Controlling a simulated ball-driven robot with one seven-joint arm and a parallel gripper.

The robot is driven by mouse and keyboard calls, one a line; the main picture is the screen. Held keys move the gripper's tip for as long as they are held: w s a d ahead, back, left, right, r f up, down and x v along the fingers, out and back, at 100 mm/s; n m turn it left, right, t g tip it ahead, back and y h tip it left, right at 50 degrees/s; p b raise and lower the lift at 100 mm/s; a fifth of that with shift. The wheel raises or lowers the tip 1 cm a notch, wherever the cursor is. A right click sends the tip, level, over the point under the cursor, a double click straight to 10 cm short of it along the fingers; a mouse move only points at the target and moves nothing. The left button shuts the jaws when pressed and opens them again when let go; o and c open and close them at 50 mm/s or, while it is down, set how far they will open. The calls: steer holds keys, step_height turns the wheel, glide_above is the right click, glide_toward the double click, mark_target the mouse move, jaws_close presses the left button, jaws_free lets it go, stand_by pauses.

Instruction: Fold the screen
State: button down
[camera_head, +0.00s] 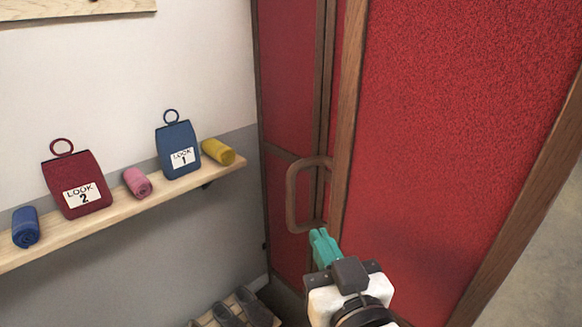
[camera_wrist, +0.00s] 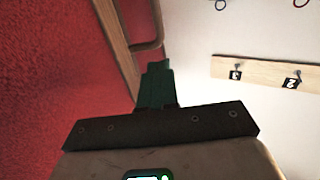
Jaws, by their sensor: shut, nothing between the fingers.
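The screen has red fabric panels in brown wooden frames. Its near panel (camera_head: 450,130) fills the right of the head view, and a narrower far panel (camera_head: 288,85) stands at an angle to it against the wall side. A brown loop handle (camera_head: 292,200) sticks out at the near panel's left frame edge; part of it also shows in the wrist view (camera_wrist: 150,46). My gripper (camera_head: 322,240), with teal fingers, is just below and right of the handle. It is shut and empty. In the wrist view my gripper (camera_wrist: 155,70) points up beside the panel's frame; I cannot tell whether it touches.
A wooden shelf (camera_head: 110,222) on the left wall holds a red bag (camera_head: 75,172), a blue bag (camera_head: 178,140) and several rolled cloths. Dark shoes (camera_head: 240,308) sit low at the bottom. A peg board (camera_wrist: 262,73) with number tags hangs on the wall. Bare floor (camera_head: 545,270) shows at right.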

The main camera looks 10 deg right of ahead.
mark_target(292, 183)
steer(key=w+p, duration=0.1)
steer(key=w, duration=0.3)
steer(key=w+a+p, duration=0.1)
steer(key=w, duration=0.4)
steer(key=w+p, duration=0.1)
steer(key=w, duration=0.4)
steer(key=shift+a, duration=0.25)
